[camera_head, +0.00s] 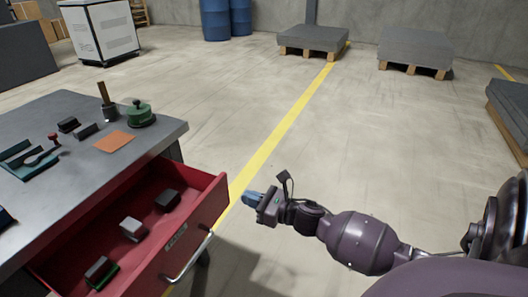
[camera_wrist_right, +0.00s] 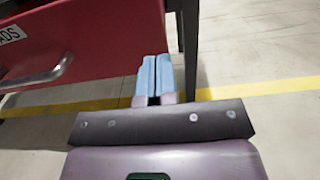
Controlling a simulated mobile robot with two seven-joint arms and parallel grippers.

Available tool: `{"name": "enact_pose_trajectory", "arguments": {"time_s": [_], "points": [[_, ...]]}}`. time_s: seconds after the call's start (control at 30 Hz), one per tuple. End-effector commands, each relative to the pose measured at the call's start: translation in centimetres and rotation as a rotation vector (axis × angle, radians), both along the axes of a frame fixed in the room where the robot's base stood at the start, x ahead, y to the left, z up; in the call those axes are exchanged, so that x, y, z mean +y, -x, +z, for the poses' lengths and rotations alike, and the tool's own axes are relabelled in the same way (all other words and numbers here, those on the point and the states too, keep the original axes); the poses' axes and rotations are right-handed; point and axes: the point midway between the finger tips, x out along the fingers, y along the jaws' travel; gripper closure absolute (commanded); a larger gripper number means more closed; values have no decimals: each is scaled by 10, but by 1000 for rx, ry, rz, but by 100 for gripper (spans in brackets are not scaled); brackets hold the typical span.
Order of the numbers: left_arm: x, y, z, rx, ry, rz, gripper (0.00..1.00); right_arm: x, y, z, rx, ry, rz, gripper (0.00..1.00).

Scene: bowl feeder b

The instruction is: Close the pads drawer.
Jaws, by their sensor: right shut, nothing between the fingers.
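The red pads drawer (camera_head: 200,219) is pulled out from the grey-topped bench at the left of the head view. Several small pads or blocks lie inside it. Its front carries a label and a metal handle (camera_head: 190,258). In the right wrist view the drawer front (camera_wrist_right: 95,35) fills the upper left, with the handle (camera_wrist_right: 40,78) below the label. My right gripper (camera_head: 250,198) is shut and empty, to the right of the drawer front and apart from the handle. Its blue fingertips show in the wrist view (camera_wrist_right: 154,78). My left gripper is not in view.
The bench top (camera_head: 75,175) holds a green-based stamp (camera_head: 141,115), an orange sheet (camera_head: 114,142) and several small dark items. A bench leg (camera_wrist_right: 188,50) stands just beyond my right fingers. The floor to the right is open, with pallets (camera_head: 313,40) far back.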

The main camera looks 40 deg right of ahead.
Motion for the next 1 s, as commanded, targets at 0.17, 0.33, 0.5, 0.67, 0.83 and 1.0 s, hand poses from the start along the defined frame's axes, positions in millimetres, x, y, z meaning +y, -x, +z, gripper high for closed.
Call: {"name": "enact_pose_trajectory", "arguments": {"time_s": [0.17,0.33,0.5,0.67,0.83,1.0], "points": [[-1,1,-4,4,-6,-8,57,9,-24,-2,3,1,1,100],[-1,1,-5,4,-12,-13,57,14,-37,-1,2,1,0,100],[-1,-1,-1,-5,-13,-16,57,16,-43,-1,2,1,0,100],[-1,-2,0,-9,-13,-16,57,16,-43,0,1,-1,-1,100],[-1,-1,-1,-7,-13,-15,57,16,-43,0,1,-1,0,100],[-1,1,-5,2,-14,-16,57,13,-45,-1,2,0,-1,100]]}}
